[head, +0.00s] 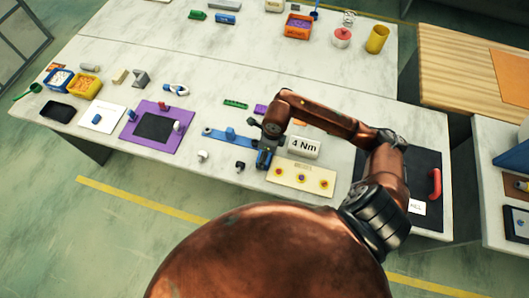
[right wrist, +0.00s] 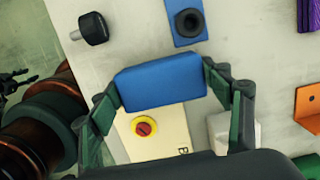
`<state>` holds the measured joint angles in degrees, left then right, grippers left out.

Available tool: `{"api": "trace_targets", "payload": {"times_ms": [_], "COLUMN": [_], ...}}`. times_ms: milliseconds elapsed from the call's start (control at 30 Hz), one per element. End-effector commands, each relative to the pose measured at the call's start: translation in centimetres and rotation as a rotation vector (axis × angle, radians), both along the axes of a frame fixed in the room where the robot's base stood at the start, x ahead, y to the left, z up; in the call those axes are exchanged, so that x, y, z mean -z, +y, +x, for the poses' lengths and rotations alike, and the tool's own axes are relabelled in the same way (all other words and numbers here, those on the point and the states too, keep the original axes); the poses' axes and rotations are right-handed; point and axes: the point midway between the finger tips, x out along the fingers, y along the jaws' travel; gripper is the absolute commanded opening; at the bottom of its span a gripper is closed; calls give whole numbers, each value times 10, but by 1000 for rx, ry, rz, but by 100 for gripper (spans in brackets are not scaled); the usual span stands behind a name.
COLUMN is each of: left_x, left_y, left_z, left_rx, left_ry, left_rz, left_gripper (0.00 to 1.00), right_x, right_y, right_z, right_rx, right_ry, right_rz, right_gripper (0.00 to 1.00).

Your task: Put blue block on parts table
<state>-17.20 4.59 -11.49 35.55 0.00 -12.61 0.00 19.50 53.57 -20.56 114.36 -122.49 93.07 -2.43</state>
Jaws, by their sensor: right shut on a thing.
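The blue block (right wrist: 160,82) is between the green-padded fingers of my right gripper (right wrist: 166,92) in the right wrist view. The fingers press on its two short ends. In the head view my right gripper (head: 266,152) is over the front part of the white marble-topped table (head: 225,75), at the left end of a cream button panel (head: 297,177). The block covers part of that panel in the right wrist view; its height above the table is hard to tell.
A blue bar (head: 224,136) with a dark round end lies just left of the gripper. A black knob (head: 240,166), a white "4 Nm" box (head: 304,147) and a purple board (head: 150,137) are nearby. A wooden-topped table (head: 450,75) stands at the right.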

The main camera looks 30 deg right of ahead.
Motion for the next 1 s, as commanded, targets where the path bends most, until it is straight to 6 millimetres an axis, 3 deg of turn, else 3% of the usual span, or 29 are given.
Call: {"api": "trace_targets", "payload": {"times_ms": [167,200,433,767,1000], "left_x": [3,2,2,0,-5], "left_y": [0,0,0,0,0], "left_z": [-1,0,0,1,2], "left_rx": [0,0,0,0,0], "left_ry": [1,1,0,-1,-3], "left_rz": [0,0,0,0,1], "left_gripper": [40,40,40,40,40], "right_x": [4,3,2,-1,-36], "right_y": [0,0,0,0,-4], "right_z": [0,0,0,0,-3], "right_rx": [0,0,0,1,-1], "right_ry": [1,1,1,1,-4], "right_rz": [-1,-1,-1,1,-3], "right_gripper": [57,74,89,89,89]}}
